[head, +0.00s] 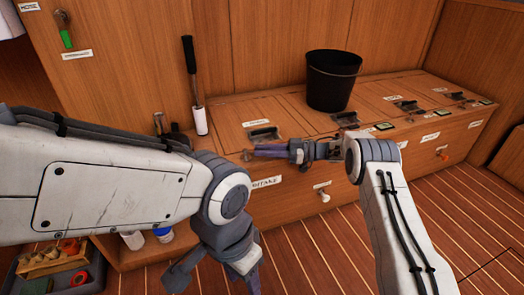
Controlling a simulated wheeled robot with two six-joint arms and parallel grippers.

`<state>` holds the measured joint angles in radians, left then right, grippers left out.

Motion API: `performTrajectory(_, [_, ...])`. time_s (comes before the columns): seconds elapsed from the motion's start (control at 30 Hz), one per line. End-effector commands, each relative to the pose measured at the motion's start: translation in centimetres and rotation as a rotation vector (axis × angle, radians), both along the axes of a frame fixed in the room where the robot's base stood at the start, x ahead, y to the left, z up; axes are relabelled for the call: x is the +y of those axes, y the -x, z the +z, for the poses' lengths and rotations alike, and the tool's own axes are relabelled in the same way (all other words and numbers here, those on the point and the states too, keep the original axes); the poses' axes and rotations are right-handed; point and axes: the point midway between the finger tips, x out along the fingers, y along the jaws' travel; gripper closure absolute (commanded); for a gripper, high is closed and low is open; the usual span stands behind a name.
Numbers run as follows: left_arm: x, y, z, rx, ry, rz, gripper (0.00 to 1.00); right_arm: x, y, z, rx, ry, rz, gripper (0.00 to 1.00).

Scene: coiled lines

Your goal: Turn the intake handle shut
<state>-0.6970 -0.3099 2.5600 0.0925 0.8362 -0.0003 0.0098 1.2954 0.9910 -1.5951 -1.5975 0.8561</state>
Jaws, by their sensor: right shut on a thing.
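The white intake label (264,182) is on the front of the wooden bench, partly hidden by my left arm. My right gripper (262,152) reaches left along the bench's front edge, just above this label. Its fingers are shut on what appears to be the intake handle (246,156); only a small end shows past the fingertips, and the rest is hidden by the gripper. Which way the handle is turned cannot be told. My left gripper (214,279) hangs low in front of the bench, with its fingers apart and empty.
A black bucket (333,82) stands on the bench top (290,103), among hatches with dark latches. A black-and-white pump-like tool (194,85) stands at the back. A small white knob (324,195) sticks out of the front. A tray of parts (92,281) is lower left. Striped floor (400,215) is clear at right.

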Motion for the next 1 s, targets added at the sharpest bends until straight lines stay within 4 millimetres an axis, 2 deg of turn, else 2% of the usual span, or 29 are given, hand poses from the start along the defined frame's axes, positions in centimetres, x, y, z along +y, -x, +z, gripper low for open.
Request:
performTrajectory(0.07, [0.0,0.0,0.0,0.0,0.0,0.0,0.5,0.4,0.0,0.0,-0.001,0.0,0.001,1.0])
performTrajectory(0.1, [0.0,0.0,0.0,0.0,0.0,0.0,0.5,0.4,0.0,0.0,-0.001,0.0,0.0,0.6])
performTrajectory(0.13, [0.0,0.0,0.0,0.0,0.0,0.0,0.5,0.4,0.0,0.0,-0.001,0.0,0.0,0.48])
performTrajectory(0.17, [0.0,0.0,0.0,0.0,0.0,0.0,0.5,0.4,0.0,0.0,-0.001,0.0,0.0,0.45])
performTrajectory(0.57, [0.0,0.0,0.5,0.0,0.0,0.0,0.5,-0.7,0.0,0.2,-0.001,-0.001,-0.002,0.45])
performTrajectory(0.8, [0.0,0.0,2.6,0.0,0.0,0.0,0.5,-5.1,-0.2,0.4,-0.001,-0.001,-0.005,0.45])
performTrajectory(1.0, [0.0,0.0,3.5,0.0,0.0,0.0,0.5,-8.6,-0.3,0.2,-0.002,-0.001,-0.002,0.45])
